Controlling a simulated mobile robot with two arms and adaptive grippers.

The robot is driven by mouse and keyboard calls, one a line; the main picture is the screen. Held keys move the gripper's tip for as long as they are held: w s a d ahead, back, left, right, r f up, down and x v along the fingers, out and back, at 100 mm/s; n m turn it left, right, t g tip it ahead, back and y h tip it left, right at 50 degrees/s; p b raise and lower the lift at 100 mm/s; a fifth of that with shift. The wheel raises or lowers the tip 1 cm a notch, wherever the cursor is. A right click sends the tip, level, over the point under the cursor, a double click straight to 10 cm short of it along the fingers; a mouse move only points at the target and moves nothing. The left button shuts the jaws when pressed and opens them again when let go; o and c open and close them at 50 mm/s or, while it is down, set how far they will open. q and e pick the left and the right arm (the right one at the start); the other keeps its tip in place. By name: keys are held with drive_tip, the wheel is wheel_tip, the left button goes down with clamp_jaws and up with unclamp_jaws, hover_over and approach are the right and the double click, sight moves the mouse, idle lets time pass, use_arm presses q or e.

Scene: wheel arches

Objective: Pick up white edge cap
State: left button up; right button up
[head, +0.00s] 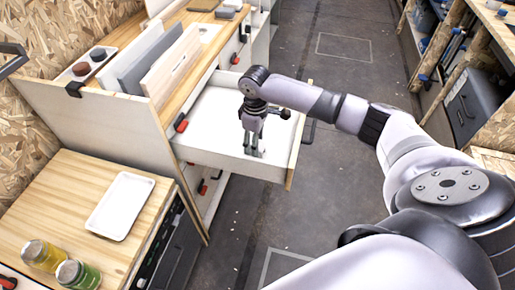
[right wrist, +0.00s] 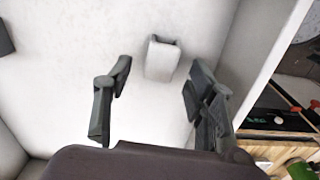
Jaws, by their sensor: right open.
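The white edge cap (right wrist: 161,60) lies on the white drawer floor in the right wrist view, a small block with a raised, channel-like top end. In the head view I cannot make it out clearly against the white drawer (head: 215,118). My right gripper (head: 253,150) points down into the open drawer. Its two dark fingers are apart, with the cap between and just beyond their tips in the right wrist view. I see no clear contact with the cap. My left gripper is not in view.
The drawer's front wall (head: 292,150) is close to the right gripper. A dark object (right wrist: 5,40) is at the wrist view's left edge. A wooden worktop (head: 60,190) holds a white tray (head: 121,205) and jars. The floor (head: 345,75) beyond the drawer is clear.

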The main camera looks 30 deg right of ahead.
drive_tip(key=shift+f, duration=1.35)
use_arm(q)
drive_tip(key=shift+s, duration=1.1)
use_arm(e)
drive_tip(key=shift+c, duration=0.5)
drive_tip(key=c, duration=0.4)
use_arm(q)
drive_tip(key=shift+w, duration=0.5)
use_arm(e)
drive_tip(key=c, duration=0.4)
